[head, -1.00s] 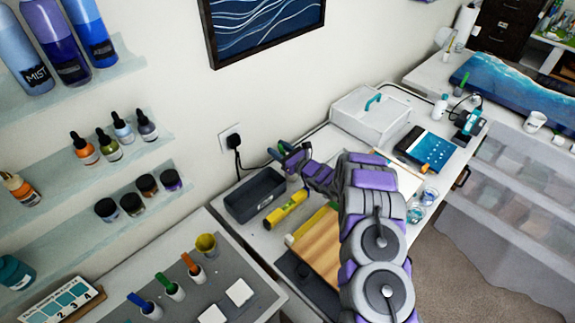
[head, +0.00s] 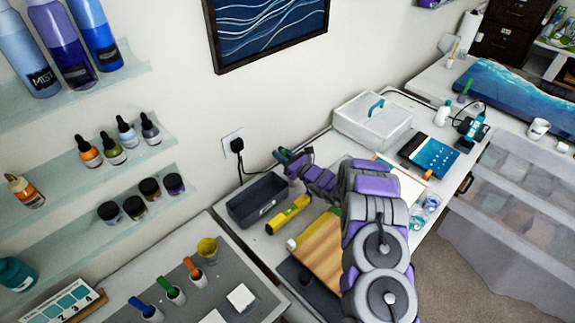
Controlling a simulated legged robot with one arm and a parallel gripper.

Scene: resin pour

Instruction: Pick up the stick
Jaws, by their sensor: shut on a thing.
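My gripper (head: 284,158) is at the end of my outstretched arm, over the back of the workbench near the wall. It is small and partly blurred into the arm behind it. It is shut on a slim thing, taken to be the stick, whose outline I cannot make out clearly. The gripper is just above and right of the dark open bin (head: 257,198). Sticks with blue (head: 140,305), green (head: 165,281) and orange (head: 192,265) ends stand in small white cups on the grey mat at the front left.
A yellow level (head: 288,214) lies right of the bin. A wooden board (head: 318,245) lies partly behind my arm. A clear lidded box (head: 371,121) stands at the back. Wall shelves with bottles (head: 105,153) are on the left. A black plug and cord (head: 238,150) hang near my gripper.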

